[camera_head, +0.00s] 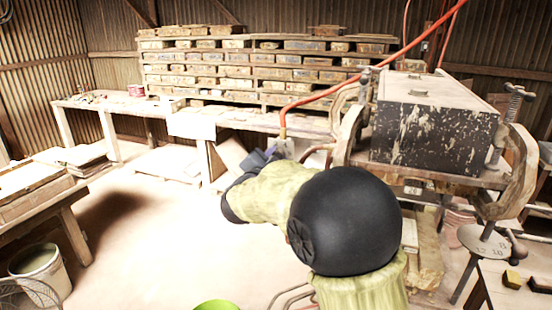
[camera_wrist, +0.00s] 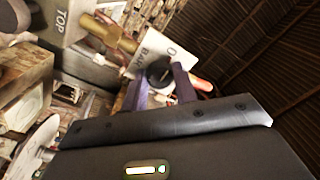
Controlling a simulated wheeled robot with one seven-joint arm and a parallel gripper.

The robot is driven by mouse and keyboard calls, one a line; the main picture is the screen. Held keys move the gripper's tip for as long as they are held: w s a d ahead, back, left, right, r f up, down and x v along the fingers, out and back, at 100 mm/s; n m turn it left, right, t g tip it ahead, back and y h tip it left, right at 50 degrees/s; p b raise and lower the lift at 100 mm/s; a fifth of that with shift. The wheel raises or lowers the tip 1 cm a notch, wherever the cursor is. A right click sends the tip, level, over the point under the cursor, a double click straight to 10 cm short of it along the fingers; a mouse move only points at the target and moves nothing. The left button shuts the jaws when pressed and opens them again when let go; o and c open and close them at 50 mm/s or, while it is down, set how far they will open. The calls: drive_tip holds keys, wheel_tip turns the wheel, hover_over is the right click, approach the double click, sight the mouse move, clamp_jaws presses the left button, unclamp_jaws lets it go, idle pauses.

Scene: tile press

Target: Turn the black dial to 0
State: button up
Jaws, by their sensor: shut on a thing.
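The black dial (camera_wrist: 160,71) shows in the wrist view in front of a white plate (camera_wrist: 152,47) marked "0" and "BAR". My gripper (camera_wrist: 159,84) has its two purple fingers on either side of the dial and is shut on it. I cannot make out a pointer mark on the dial, so its setting is unclear. In the head view my gripper (camera_head: 266,155) reaches to the white plate (camera_head: 284,148) below the red hose, and the dial itself is hidden there.
A red hose (camera_head: 330,84) rises from the fitting above the plate. The large black-and-white press block (camera_head: 435,125) stands to the right with curved clamps. Open floor (camera_head: 150,235) lies to the left.

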drive_tip(key=o, duration=1)
drive_tip(key=shift+a, duration=0.1)
drive_tip(key=b+v, duration=0.5)
drive_tip(key=v, duration=1.2)
drive_tip(key=shift+s+a, duration=0.15)
